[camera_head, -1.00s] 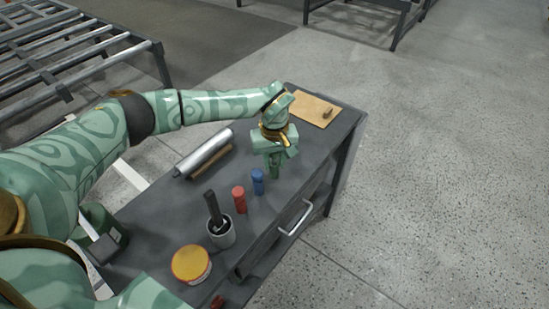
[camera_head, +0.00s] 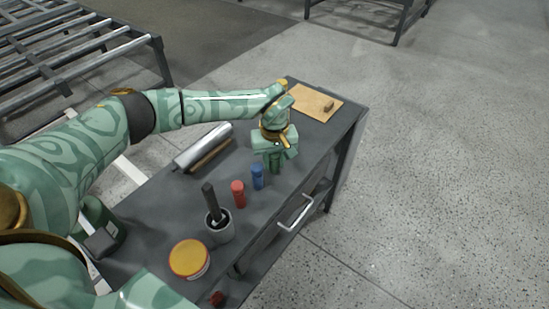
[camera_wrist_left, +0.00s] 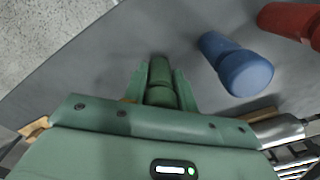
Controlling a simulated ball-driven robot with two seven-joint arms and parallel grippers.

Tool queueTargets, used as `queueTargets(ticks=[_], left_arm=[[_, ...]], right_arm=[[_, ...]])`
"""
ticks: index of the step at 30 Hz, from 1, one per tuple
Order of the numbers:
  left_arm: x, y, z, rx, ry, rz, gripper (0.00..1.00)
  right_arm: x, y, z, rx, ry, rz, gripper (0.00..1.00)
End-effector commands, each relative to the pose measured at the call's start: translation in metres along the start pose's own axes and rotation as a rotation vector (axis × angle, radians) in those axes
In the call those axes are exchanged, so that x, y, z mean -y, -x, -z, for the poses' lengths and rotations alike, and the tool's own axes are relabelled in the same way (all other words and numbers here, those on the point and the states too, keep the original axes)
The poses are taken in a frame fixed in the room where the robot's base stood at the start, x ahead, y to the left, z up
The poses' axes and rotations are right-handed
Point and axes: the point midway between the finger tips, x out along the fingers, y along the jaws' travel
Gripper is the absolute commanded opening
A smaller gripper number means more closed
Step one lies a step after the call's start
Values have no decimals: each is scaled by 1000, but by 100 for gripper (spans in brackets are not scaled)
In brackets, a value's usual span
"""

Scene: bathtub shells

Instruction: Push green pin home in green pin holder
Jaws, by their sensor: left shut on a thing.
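My left gripper (camera_head: 274,163) is above the table near its right edge, pointing down. In the left wrist view its two fingers (camera_wrist_left: 160,92) are shut on a green pin (camera_wrist_left: 159,72), one finger on each side of it. The pin stands about upright at the table top. The green holder cannot be told apart from the pin, and the fingers hide part of it. In the head view the pin is mostly hidden by my gripper. My right gripper is not in view.
A blue pin (camera_head: 257,178) stands close beside the gripper, also seen in the wrist view (camera_wrist_left: 240,68). A dark-handled tool in a cup (camera_head: 219,228), a yellow-lidded tub (camera_head: 189,258), a metal roller (camera_head: 203,146) and a board (camera_head: 305,103) are on the table (camera_head: 160,215).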

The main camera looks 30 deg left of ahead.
Motion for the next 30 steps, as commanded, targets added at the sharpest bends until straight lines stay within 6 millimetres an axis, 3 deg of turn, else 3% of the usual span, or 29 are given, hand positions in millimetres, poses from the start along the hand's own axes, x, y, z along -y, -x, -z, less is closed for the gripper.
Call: queueTargets(ticks=[1,3,14,17,30], left_arm=[[0,-1,0,0,0,0,33],[0,0,0,0,0,0,52],[0,6,0,-2,-1,-1,53],[-1,22,1,-5,-2,-3,53],[0,135,1,-5,0,-3,53]], right_arm=[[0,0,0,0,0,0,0],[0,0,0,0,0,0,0],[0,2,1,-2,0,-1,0],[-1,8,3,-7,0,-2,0],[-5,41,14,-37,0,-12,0]])
